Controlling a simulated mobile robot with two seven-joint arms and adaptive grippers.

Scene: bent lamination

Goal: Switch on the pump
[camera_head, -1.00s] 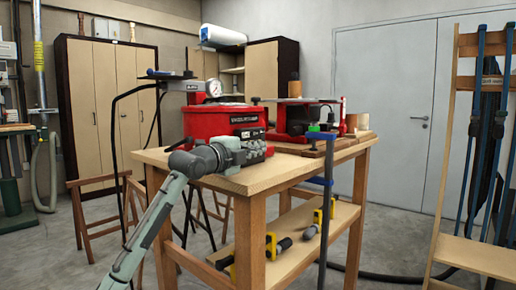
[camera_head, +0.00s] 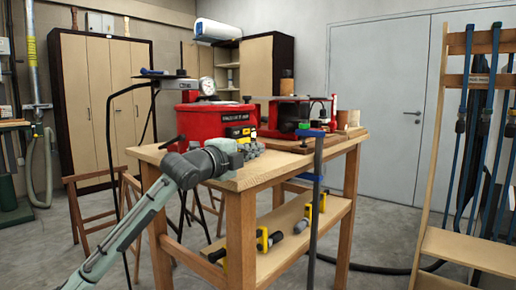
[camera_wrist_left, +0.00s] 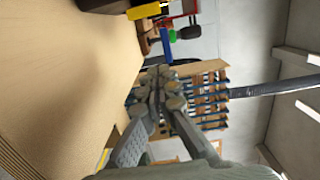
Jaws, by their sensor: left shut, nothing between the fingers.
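The red pump (camera_head: 203,120), with a round pressure gauge (camera_head: 207,86) on top, stands on the wooden table (camera_head: 262,172). Its front panel has a yellow-and-black label (camera_head: 236,132). My left gripper (camera_head: 256,148) is shut and empty, low in front of the panel near the table's front edge. It hides the lower part of the panel, so I cannot tell whether it touches the pump. No switch can be made out clearly. In the left wrist view, the closed fingers (camera_wrist_left: 158,92) show beside the tabletop (camera_wrist_left: 65,85). My right gripper is not in view.
A red machine (camera_head: 297,115) stands behind the pump on the right. A clamp with a blue jaw (camera_head: 310,133) is at the table edge. Yellow clamps (camera_head: 262,239) lie on the lower shelf. A wooden rack (camera_head: 455,240) stands at the right.

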